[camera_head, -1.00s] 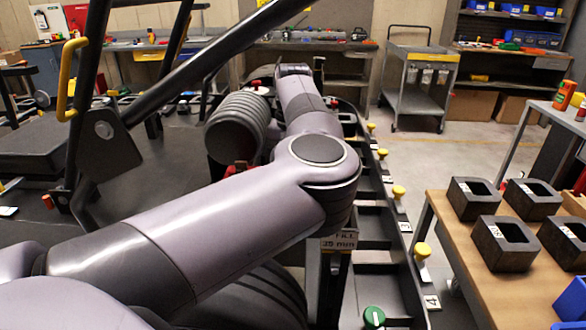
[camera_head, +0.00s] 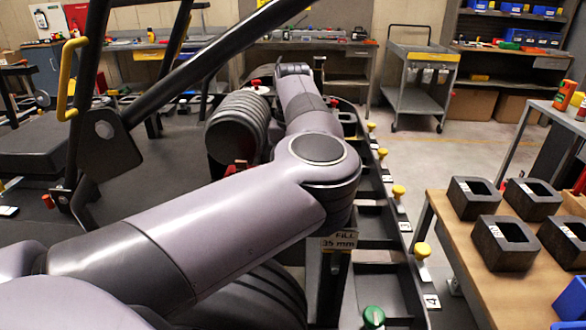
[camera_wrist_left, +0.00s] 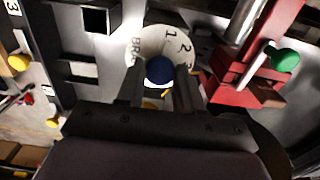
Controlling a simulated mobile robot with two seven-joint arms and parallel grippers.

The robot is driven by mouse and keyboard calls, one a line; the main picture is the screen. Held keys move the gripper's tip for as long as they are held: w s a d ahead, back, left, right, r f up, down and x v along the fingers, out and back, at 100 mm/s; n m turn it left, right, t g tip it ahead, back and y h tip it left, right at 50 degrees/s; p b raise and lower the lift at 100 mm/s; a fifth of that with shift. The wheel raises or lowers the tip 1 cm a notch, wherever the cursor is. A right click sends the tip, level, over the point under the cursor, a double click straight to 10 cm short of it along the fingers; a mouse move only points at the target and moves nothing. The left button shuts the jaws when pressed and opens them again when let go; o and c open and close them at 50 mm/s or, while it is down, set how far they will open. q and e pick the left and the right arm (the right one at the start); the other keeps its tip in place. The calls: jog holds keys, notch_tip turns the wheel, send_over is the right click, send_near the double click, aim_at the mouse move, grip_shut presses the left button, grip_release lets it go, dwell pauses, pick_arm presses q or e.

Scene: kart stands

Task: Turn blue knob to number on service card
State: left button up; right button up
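In the left wrist view, the blue knob (camera_wrist_left: 159,70) sits in the middle of a pale round dial (camera_wrist_left: 153,39). The dial is marked 1 and 2 at its upper right and has letters starting "BR" at its left. A small yellow mark shows just below the knob. The fingers of my left gripper (camera_wrist_left: 160,78) are on both sides of the knob and appear to press on it. In the head view my left arm reaches forward and hides the knob. I cannot make out a service card. My right gripper is not in view.
A green knob (camera_head: 373,316) and yellow knobs (camera_head: 422,250) line the kart stand. In the wrist view, a red bracket (camera_wrist_left: 243,80) and a green knob (camera_wrist_left: 286,60) are right of the dial. Black blocks (camera_head: 503,243) stand on a wooden table.

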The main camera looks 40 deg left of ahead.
pick_arm(q)
jog(key=o, duration=0.4)
jog(key=shift+c, duration=0.2)
jog(key=shift+r+b, duration=0.45)
jog(key=shift+r, duration=3.2)
